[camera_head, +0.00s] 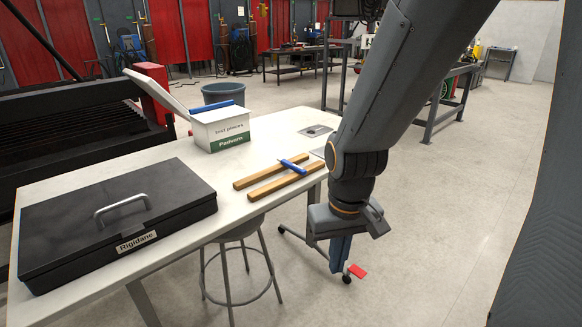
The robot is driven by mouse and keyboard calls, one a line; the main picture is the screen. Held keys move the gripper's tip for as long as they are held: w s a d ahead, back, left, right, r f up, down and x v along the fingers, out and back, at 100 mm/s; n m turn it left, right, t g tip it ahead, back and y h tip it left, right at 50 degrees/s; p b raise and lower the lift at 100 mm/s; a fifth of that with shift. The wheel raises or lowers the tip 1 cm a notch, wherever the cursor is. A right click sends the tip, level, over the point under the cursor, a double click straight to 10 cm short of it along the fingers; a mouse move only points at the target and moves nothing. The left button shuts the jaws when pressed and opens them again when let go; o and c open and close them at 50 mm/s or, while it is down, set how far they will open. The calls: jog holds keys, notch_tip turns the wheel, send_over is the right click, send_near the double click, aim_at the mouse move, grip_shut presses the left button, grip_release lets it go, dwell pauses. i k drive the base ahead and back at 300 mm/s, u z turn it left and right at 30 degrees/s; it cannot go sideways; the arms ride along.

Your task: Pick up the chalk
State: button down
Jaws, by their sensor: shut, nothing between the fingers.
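Two blue sticks are in view, and I cannot tell for certain which is the chalk. A short blue stick with a pale end (293,166) lies across two wooden bars on the white table. A longer blue bar (211,106) rests on top of the white carton. My gripper (338,266) points down beyond the table's right edge, in front of and to the right of the wooden bars. Its fingers are together and empty, apart from both sticks.
The white table (150,165) carries a black lidded case (60,230) with a handle, the white and green carton (222,130), the wooden bars (270,187) and a flat grey plate (315,130). A stool (240,232) stands under the front edge. A small red piece (357,271) shows beside my fingers.

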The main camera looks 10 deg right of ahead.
aim_at(301, 171)
jog(key=z, duration=0.55)
jog(key=k, duration=1.25)
jog(key=u, duration=0.35)
jog(key=i, duration=1.7)
jog(key=z, duration=0.55)
